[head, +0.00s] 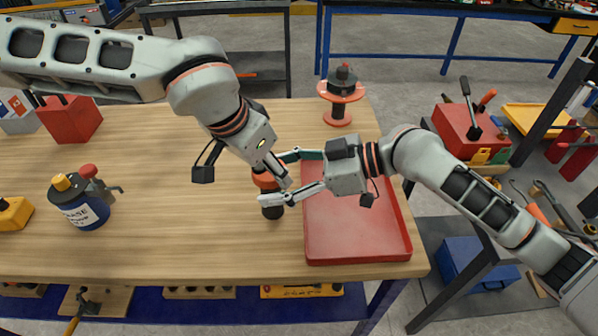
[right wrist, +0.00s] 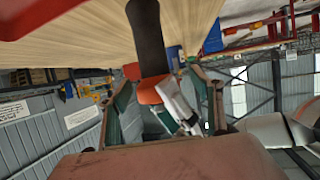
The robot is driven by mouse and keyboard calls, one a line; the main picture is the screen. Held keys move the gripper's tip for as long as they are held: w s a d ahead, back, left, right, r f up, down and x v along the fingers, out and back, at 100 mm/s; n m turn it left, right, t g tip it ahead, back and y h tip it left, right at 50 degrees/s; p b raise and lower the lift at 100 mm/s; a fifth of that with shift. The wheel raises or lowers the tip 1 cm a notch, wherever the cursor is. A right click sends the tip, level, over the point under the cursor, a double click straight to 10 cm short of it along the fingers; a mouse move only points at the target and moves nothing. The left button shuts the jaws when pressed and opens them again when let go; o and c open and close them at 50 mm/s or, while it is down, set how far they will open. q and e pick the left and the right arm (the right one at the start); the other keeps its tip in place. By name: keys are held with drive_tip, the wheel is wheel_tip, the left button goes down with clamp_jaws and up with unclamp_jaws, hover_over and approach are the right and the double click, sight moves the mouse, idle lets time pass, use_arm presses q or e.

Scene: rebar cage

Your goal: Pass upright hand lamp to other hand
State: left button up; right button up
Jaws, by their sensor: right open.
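The hand lamp (head: 271,203), black with an orange band, is upright near the left edge of the red tray. In the right wrist view its dark body (right wrist: 146,35) and orange part (right wrist: 150,92) show. My left gripper (head: 277,176) comes from above and is shut on the lamp near its orange part, hiding some of it. My right gripper (head: 288,176) is open, coming from the right, its fingers spread on either side near the lamp. In the right wrist view its fingers (right wrist: 168,105) stand apart. Whether the lamp's base touches the table cannot be told.
The red tray (head: 358,252) is empty beneath my right gripper. A blue bottle (head: 82,212), a red box (head: 70,122) and a yellow object (head: 14,214) stand at left. An orange spool (head: 341,92) stands at the back. The front middle of the wooden table (head: 180,235) is clear.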

drive_tip(key=shift+x, duration=1.1)
drive_tip(key=c, duration=1.4)
use_arm(q)
drive_tip(key=o, duration=1.8)
drive_tip(key=shift+w, duration=0.1)
use_arm(e)
drive_tip(key=shift+s+r, duration=0.1)
drive_tip(key=shift+c, duration=0.2)
